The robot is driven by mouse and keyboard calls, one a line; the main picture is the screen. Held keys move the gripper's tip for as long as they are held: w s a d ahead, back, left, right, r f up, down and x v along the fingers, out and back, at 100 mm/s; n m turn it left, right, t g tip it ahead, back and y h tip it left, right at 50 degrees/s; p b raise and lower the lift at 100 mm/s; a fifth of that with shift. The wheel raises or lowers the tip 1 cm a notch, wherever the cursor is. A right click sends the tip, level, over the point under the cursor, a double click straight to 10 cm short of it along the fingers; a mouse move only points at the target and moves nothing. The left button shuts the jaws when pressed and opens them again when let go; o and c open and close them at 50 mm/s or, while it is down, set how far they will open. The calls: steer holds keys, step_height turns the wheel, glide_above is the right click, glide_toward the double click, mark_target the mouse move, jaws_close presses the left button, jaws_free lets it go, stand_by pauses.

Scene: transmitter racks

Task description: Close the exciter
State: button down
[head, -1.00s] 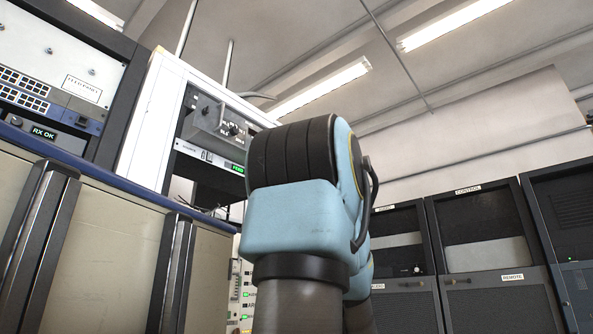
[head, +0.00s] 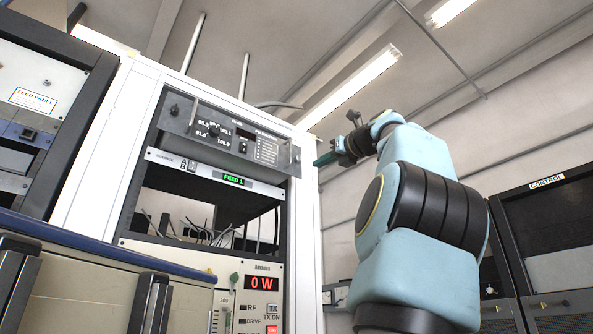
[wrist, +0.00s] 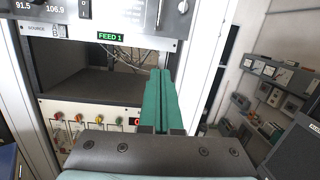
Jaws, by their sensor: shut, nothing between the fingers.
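The unit with frequency markings, which I take to be the exciter (head: 228,139), is a dark grey panel with knobs and handles at the top of the white rack. Its lower edge also shows at the top of the wrist view (wrist: 105,18). I cannot tell exactly how far its front stands out from the rack. My gripper (head: 320,161) has green fingers, shut and empty, just right of the panel's right end in the head view. In the wrist view the shut fingers (wrist: 160,74) point at the rack's right side, below the panel. No contact is visible.
Below the exciter are the source strip (head: 215,175) reading FEED 1, an open bay with loose cables, and a transmitter panel (head: 246,276) showing 0 W. A beige cabinet (head: 80,290) stands front left. Dark control racks (head: 555,235) stand right.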

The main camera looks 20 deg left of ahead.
mark_target(291, 164)
steer(key=shift+y, duration=0.4)
steer(key=w+a+r+p, duration=0.1)
steer(key=a+p, duration=0.1)
steer(key=w+a+r+p, duration=0.2)
steer(key=a+p, duration=0.1)
steer(key=w+a+r+p, duration=0.2)
steer(key=a, duration=0.1)
steer(key=shift+w+a+r, duration=0.15)
steer(key=shift+w, duration=0.05)
steer(key=shift+w+a+p, duration=0.35)
steer(key=shift+a+p, duration=0.05)
steer(key=shift+p, duration=0.05)
steer(key=shift+a, duration=0.1)
